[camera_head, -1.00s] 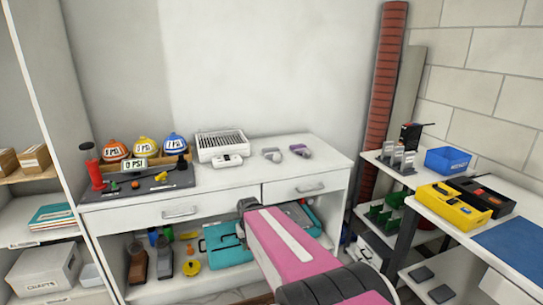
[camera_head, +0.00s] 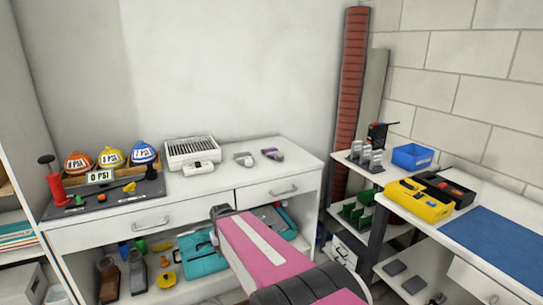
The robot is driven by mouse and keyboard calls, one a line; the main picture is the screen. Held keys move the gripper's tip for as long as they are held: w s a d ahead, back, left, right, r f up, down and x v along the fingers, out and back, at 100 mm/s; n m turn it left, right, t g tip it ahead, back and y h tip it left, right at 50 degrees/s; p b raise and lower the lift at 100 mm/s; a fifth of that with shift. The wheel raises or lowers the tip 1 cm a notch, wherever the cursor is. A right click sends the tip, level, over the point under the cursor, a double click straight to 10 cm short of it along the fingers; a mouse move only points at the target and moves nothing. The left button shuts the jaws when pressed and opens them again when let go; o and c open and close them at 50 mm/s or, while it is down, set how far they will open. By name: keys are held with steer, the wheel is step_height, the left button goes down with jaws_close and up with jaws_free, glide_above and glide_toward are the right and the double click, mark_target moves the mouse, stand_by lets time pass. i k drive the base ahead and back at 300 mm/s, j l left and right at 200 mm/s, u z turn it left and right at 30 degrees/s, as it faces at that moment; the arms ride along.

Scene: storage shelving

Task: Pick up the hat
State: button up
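Three dome-shaped, hat-like things stand in a row at the left of the white workbench (camera_head: 215,192): an orange one (camera_head: 78,162), a yellow one (camera_head: 111,157) and a blue one (camera_head: 143,152). Each has a white patch with "PSI" lettering. They rest on a wooden stand with a "0 PSI" sign (camera_head: 100,177) in front. I cannot tell which one is the task's hat. My pink arm reaches in from the bottom, its dark end in front of the bench's lower shelf, apart from the hat-like things. My gripper's fingers do not show.
A red pump-like tool (camera_head: 53,183) stands left of the stand. A white slatted box (camera_head: 190,150) and small items lie on the bench. A teal case (camera_head: 201,254) lies below. At right, shelving holds a blue bin (camera_head: 412,157) and a yellow case (camera_head: 418,200).

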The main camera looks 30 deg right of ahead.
mark_target(273, 154)
steer(key=k+j+z, duration=0.1)
steer(key=z, duration=0.75)
steer(key=j, duration=0.1)
